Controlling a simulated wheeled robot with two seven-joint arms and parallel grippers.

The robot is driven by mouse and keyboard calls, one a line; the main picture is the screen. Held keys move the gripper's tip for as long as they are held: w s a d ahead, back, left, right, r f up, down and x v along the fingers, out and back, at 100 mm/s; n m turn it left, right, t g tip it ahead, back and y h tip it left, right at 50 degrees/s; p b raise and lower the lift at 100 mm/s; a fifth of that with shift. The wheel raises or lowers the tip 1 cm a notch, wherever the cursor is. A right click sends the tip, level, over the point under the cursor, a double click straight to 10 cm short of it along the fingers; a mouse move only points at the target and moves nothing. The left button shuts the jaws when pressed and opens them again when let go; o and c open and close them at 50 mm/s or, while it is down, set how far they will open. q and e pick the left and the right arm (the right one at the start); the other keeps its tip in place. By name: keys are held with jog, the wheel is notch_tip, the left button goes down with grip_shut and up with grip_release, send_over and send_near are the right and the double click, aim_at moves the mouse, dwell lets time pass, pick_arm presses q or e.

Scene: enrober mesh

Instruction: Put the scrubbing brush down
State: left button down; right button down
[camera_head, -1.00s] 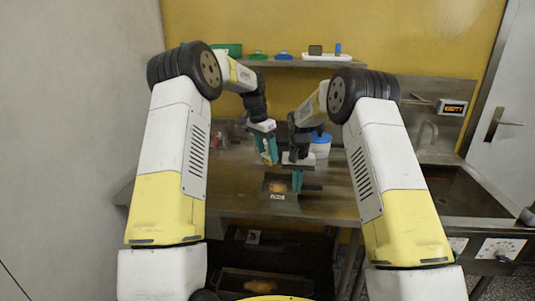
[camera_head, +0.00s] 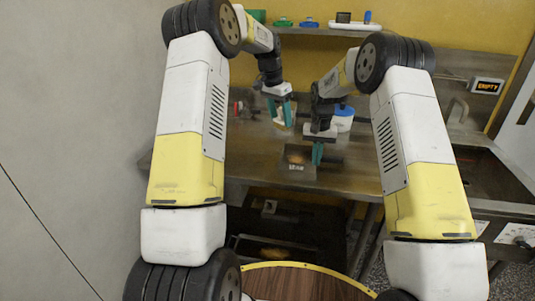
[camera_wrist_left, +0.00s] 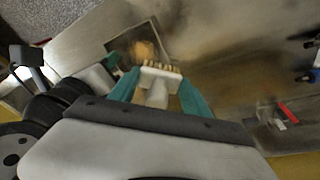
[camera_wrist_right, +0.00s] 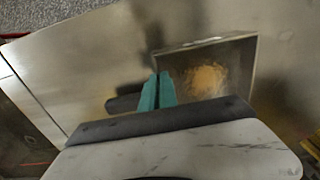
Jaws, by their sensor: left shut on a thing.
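The scrubbing brush (camera_wrist_left: 157,88) is cream-white with short tan bristles. My left gripper (camera_head: 281,112) is shut on it above the steel worktop, behind and a little left of the mesh tray. In the left wrist view the brush sits between the two teal fingers, with its bristle side facing away from the wrist. The square tray (camera_head: 297,176) holds a brown-orange patch of residue.
A white tub with a blue lid (camera_head: 343,120) stands behind my right gripper. Red-and-clear items (camera_head: 240,106) lie at the back left. A shelf (camera_head: 310,31) with green and blue brushes runs along the wall. A sink (camera_head: 480,175) is at the right. The front worktop is clear.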

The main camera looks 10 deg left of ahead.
pick_arm(q)
jog(key=s+a+f+n+t+y, duration=0.1)
jog(key=s+a+f+n+y, duration=0.2)
jog(key=a+n, duration=0.7)
jog(key=a+f, duration=0.1)
jog(key=s+a+f+m+h, duration=0.1)
jog(key=a+f, duration=0.1)
jog(key=a+f+m, duration=0.1)
jog(key=f, duration=0.1)
jog(key=shift+s+a+f, duration=0.15)
jog(key=shift+s+f, duration=0.05)
jog(key=shift+s, duration=0.1)
jog(key=shift+m, duration=0.3)
jog(key=shift+s+x, duration=0.25)
jog(key=shift+x, duration=0.9)
jog(key=shift+s+x, duration=0.25)
jog(key=shift+x, duration=0.9)
jog(key=shift+f, duration=0.2)
jog(key=c, duration=0.5)
grip_release()
